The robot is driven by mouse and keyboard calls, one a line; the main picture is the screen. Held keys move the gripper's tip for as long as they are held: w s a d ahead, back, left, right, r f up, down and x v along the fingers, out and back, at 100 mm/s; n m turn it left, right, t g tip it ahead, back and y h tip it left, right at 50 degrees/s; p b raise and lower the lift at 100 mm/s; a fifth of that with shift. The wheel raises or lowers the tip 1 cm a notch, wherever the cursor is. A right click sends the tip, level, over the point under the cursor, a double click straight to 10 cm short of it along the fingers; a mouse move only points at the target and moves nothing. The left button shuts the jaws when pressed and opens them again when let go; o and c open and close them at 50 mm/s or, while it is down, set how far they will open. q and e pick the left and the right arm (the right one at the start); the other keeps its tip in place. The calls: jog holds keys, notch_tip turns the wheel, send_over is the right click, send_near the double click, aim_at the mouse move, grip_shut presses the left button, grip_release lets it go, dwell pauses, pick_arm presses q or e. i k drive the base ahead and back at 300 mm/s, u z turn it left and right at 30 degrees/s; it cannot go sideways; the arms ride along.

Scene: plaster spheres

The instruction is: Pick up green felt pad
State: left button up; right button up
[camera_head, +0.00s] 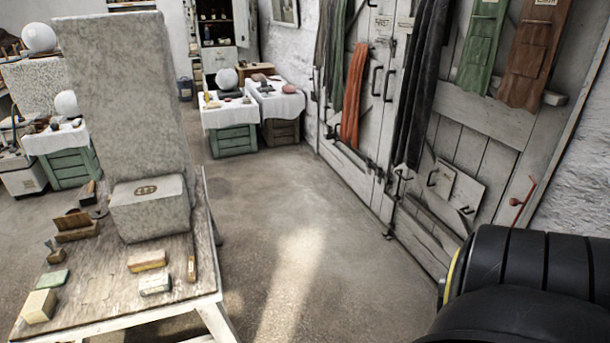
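A small flat green pad (53,280) lies on the wooden worktable (105,285), near its left edge. It sits just behind a pale cream block (39,306) and in front of a small brown wooden block (55,256). Its top is uncovered. Neither of my grippers shows in this view.
A stone block (150,210) and tall slab (125,90) stand at the table's back. A yellow-brown block (147,260), a pale block (155,284) and a narrow wooden-handled tool (191,268) lie front right. The floor (300,235) right of the table is clear.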

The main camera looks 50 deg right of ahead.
aim_at(56, 278)
jog(key=u, duration=0.9)
jog(key=i, duration=1.1)
jog(key=u, duration=0.5)
